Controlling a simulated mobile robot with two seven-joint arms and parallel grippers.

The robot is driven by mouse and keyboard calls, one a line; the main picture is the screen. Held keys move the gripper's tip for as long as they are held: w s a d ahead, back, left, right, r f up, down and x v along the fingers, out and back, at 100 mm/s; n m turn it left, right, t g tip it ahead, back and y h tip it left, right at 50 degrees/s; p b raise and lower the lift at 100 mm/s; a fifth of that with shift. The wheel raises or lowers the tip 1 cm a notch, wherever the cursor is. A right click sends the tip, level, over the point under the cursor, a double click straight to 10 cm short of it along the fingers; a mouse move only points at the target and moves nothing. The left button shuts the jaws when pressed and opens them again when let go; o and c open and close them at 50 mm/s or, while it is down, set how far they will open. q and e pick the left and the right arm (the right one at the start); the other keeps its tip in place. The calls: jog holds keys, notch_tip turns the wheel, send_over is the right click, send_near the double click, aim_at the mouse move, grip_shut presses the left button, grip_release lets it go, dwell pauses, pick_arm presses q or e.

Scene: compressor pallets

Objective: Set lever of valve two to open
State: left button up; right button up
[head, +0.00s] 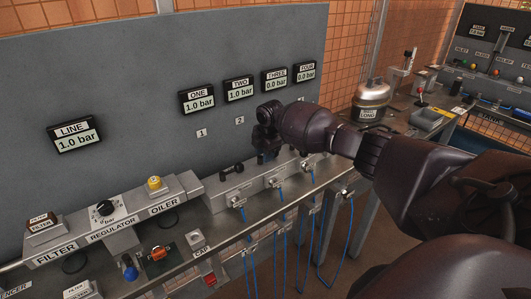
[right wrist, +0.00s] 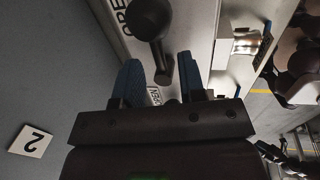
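My right gripper (head: 264,152) reaches in from the right to the grey valve manifold, below the number 2 plate (head: 240,120). In the right wrist view its two blue-padded fingers (right wrist: 160,78) are apart. A black lever (right wrist: 158,50) with a rounded dark end points between them, with a visible gap on each side. In the head view this lever is hidden by the gripper. The TWO display (head: 239,89) reads 1.0 bar. My left gripper is not in view.
Another black lever (head: 232,169) stands on the manifold to the left of the gripper. The ONE display (head: 197,98) reads 1.0 bar; THREE (head: 275,79) and FOUR (head: 305,71) read 0.0 bar. Blue hoses (head: 281,215) hang from the front fittings.

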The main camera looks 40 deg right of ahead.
jog(key=shift+s+d, duration=0.1)
jog(key=shift+d, duration=0.2)
jog(key=shift+r, duration=0.35)
notch_tip(320, 180, up, 10)
jog(key=s+p, duration=0.1)
jog(key=s, duration=0.1)
jog(key=shift+a, duration=0.25)
